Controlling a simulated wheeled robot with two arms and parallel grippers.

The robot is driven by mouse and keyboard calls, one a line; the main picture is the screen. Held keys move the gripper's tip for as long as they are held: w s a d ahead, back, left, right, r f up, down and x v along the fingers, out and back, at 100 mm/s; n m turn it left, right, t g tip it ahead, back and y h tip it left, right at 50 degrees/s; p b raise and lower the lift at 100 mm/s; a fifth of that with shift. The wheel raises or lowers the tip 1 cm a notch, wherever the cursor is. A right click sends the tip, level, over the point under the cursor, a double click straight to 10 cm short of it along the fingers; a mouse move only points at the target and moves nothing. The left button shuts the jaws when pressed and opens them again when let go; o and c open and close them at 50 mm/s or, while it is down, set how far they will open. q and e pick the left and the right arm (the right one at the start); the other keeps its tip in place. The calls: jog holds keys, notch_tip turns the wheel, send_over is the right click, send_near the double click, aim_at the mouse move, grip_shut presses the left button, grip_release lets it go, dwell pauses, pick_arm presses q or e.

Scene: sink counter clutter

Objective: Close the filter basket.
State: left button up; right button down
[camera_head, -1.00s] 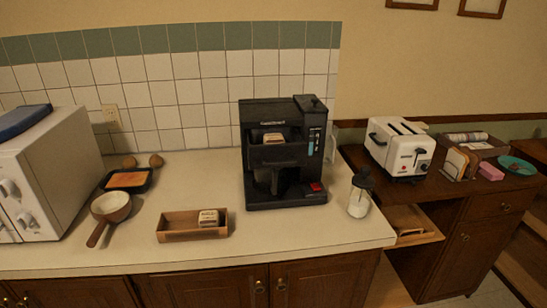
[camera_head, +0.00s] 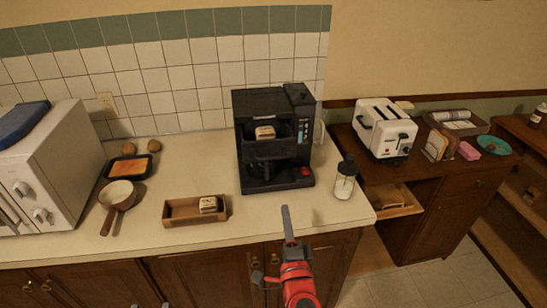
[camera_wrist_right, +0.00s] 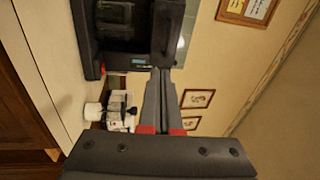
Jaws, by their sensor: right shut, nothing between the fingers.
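The black coffee maker (camera_head: 272,140) stands on the counter against the tiled wall. Its filter basket (camera_head: 264,133) is in the upper front, with a small pale packet in its opening. The basket looks pulled out, but I cannot tell how far. In the right wrist view, the shut fingers (camera_wrist_right: 165,75) point toward the coffee maker (camera_wrist_right: 115,30), which appears sideways. My left gripper is not in view.
A wooden tray (camera_head: 169,216) with a packet (camera_head: 208,204) lies left of the coffee maker. The counter in front is clear. A pan (camera_head: 117,194) and white microwave (camera_head: 60,165) are further left; a toaster (camera_head: 385,135) is right.

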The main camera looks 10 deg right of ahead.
jog(key=r+y, duration=0.1)
jog(key=r, duration=0.1)
jog(key=p, duration=0.5)
send_near(270, 153)
jog(key=w+r, duration=0.2)
jog(key=w, duration=0.1)
jog(key=shift+f, duration=0.2)
jog(key=shift+b, duration=0.35)
jog(key=w+b, duration=0.4)
jog(key=w, duration=0.5)
jog(key=shift+a+f, duration=0.1)
jog(key=shift+f, duration=0.05)
jog(key=shift+w+b, duration=0.3)
jog(key=shift+b, duration=0.05)
jog(key=shift+w+r, duration=0.1)
jog(key=shift+r, duration=0.4)
